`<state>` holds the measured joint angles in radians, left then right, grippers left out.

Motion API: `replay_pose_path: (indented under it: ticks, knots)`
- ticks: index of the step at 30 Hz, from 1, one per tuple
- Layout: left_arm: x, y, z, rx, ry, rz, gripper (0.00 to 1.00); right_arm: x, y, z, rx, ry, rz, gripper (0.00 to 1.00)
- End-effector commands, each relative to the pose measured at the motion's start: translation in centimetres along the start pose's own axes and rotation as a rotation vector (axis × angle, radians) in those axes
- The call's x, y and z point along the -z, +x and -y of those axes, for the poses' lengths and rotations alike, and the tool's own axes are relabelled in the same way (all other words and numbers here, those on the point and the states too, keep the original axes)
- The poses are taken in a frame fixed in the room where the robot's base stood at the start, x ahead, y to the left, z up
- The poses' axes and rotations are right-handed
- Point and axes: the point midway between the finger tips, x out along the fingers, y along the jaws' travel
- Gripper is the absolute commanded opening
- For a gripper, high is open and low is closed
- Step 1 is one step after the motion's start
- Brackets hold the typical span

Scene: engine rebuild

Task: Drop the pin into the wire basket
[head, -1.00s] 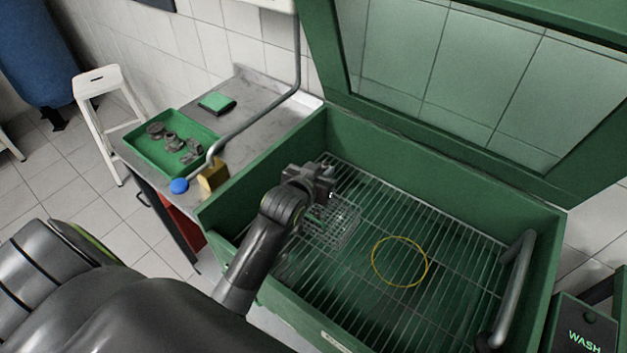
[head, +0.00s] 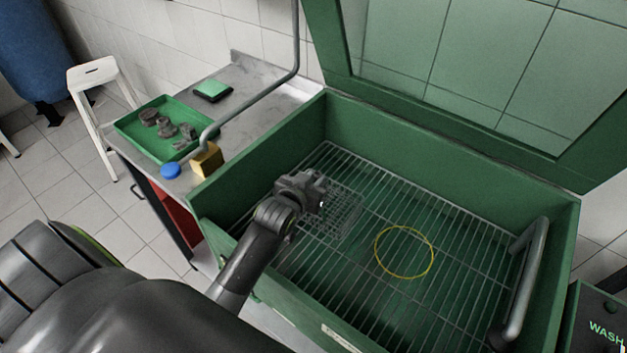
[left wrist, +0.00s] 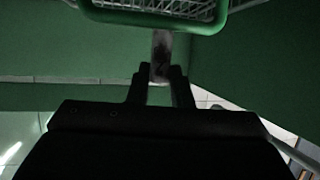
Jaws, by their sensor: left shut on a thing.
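The wire basket (head: 343,214) stands on the slatted rack inside the green wash tub, partly hidden behind my left gripper. My left gripper (head: 318,190) is over the left side of the basket in the head view. In the left wrist view, my left gripper (left wrist: 160,72) is shut on the pin (left wrist: 161,52), a short grey metal cylinder that sticks out past the fingertips. The basket's green rim (left wrist: 150,18) shows just beyond the pin. I cannot tell the pin's exact height over the basket. My right gripper is not in view.
The green tub (head: 440,165) has high walls and a raised lid with a window. A yellow ring (head: 404,252) lies on the rack (head: 460,245). A grey handle (head: 522,285) is at the right. A green tray (head: 125,126) of metal parts and a yellow block (head: 207,160) are on the left counter.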

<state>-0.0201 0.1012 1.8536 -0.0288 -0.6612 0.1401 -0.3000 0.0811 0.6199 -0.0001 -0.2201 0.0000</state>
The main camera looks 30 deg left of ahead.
Motion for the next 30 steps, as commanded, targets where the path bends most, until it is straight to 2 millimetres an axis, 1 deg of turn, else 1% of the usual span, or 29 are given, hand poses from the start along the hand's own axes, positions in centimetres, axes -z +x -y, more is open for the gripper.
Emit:
replay_pose_path:
  ticks: [1,3,11,12,17,18,26,30]
  knots:
    - [-0.52,0.25,0.0,0.0,0.0,-0.002,0.0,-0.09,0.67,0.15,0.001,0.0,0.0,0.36]
    - [-0.64,0.3,0.0,0.0,0.0,-0.002,0.0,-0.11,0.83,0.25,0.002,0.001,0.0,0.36]
    - [-0.55,0.26,0.0,0.0,0.0,-0.002,0.0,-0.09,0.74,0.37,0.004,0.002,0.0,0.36]
    - [-0.55,0.26,0.0,0.0,0.0,-0.002,0.22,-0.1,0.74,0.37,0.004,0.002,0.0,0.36]
    - [-0.56,0.26,0.0,0.0,0.0,-0.002,0.42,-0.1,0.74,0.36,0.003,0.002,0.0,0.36]
    - [-0.57,0.26,0.0,0.0,0.0,-0.002,0.44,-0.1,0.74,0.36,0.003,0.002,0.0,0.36]
    - [-0.64,0.2,0.0,0.0,0.0,0.0,0.44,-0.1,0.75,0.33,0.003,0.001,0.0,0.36]
    - [-0.67,-0.62,0.0,0.0,-0.001,-0.001,0.44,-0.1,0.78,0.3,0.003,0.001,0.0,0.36]
